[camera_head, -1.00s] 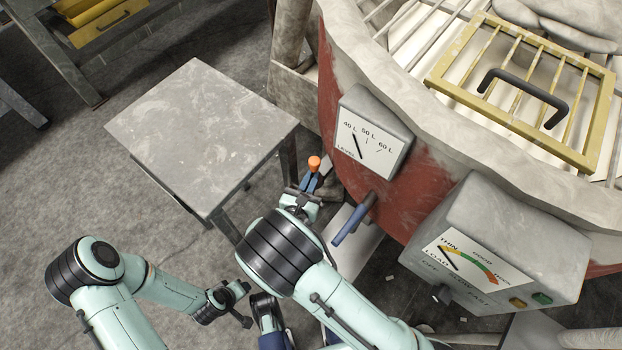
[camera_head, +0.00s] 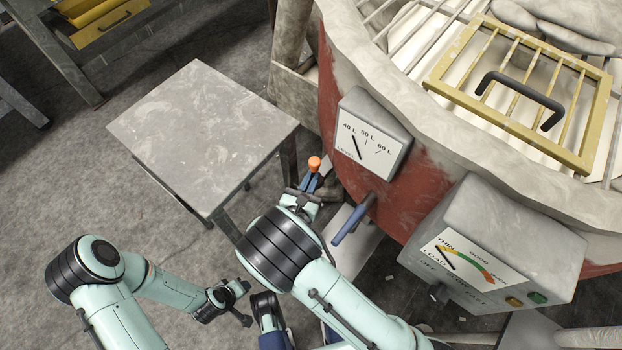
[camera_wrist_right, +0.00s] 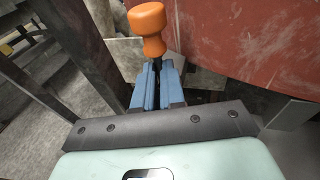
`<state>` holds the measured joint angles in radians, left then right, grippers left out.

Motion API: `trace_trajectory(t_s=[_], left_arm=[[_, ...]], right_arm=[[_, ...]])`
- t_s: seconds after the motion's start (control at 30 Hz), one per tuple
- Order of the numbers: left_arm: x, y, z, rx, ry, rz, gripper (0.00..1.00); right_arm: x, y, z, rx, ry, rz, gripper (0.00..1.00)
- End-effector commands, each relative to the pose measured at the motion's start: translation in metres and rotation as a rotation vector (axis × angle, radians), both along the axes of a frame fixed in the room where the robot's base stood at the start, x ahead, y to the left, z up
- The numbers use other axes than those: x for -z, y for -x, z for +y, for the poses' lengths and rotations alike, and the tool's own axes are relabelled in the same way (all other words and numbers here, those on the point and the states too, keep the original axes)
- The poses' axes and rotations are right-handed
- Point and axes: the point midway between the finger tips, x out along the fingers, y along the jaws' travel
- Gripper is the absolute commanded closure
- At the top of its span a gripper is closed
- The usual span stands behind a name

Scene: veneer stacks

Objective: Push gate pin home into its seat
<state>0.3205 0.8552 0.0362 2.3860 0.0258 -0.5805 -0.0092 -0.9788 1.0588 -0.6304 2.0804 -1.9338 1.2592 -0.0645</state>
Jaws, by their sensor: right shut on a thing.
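The gate pin shows as an orange knob (camera_head: 314,163) on a short dark shaft, beside the red drum's lower wall. My right gripper (camera_head: 309,182) is shut on the pin just below the knob. In the right wrist view the orange knob (camera_wrist_right: 147,22) stands up beyond the blue fingers (camera_wrist_right: 157,88), which close around the dark shaft. The seat is not visible; the fingers and wrist hide what lies below the pin. My left arm's end (camera_head: 228,301) is low in the head view, away from the pin, and its fingers are not clear.
The red drum (camera_head: 404,190) bears a level dial box (camera_head: 373,134) and a load box (camera_head: 497,245). A blue handle (camera_head: 353,220) projects right of my right gripper. A bare grey table (camera_head: 203,137) stands left. A yellow grate (camera_head: 524,92) lies on top. Open floor is left.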

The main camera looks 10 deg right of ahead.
Motion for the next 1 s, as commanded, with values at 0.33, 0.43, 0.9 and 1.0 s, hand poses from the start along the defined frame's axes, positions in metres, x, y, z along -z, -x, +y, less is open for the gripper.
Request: trace_trajectory(t_s=[0.33,0.43,0.9,1.0], left_arm=[[0.001,0.000,0.000,0.000,0.000,0.000,0.57],[0.001,0.000,0.000,0.000,0.000,0.000,0.57],[0.009,0.000,0.000,0.000,0.000,0.003,0.57],[0.008,0.000,0.000,-0.001,0.000,0.002,0.57]], right_arm=[[0.001,0.000,0.000,0.000,0.000,0.000,1.00],[0.002,0.000,0.000,0.000,0.000,0.000,1.00],[0.012,0.000,0.000,0.000,0.000,0.000,1.00],[0.012,0.000,0.000,0.000,-0.001,0.001,1.00]])
